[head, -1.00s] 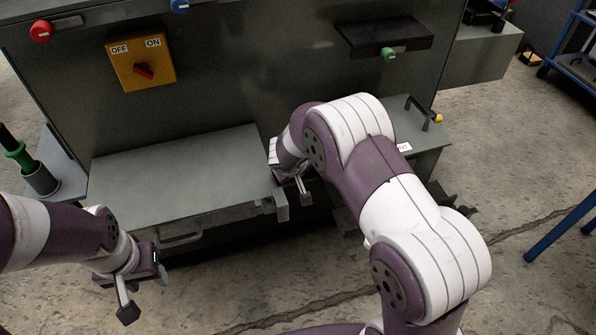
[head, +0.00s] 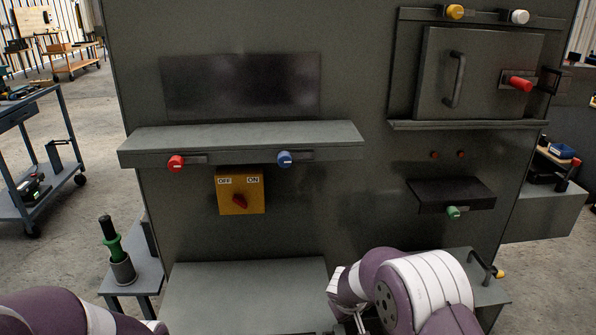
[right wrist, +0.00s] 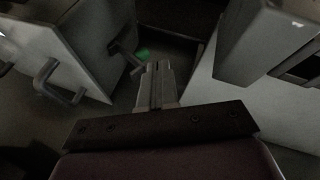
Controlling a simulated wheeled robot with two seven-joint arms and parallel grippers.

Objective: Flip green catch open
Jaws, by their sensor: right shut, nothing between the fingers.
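A green-tipped catch (head: 453,212) sits at the front of a small black ledge on the right of the grey enclosure in the head view. In the right wrist view a green tip (right wrist: 143,53) on a dark lever shows just beyond my fingertips, beside a grey front with a bar handle; I cannot tell if it is the same catch. My right gripper (right wrist: 157,82) is shut and empty, with a small apparent gap to that green tip.
A grey shelf (head: 240,139) carries red (head: 176,163) and blue (head: 284,158) knobs above a yellow OFF/ON switch (head: 240,192). A handled door (head: 478,75) with a red catch (head: 520,84) is at upper right. A lower grey ledge (head: 245,295) is clear.

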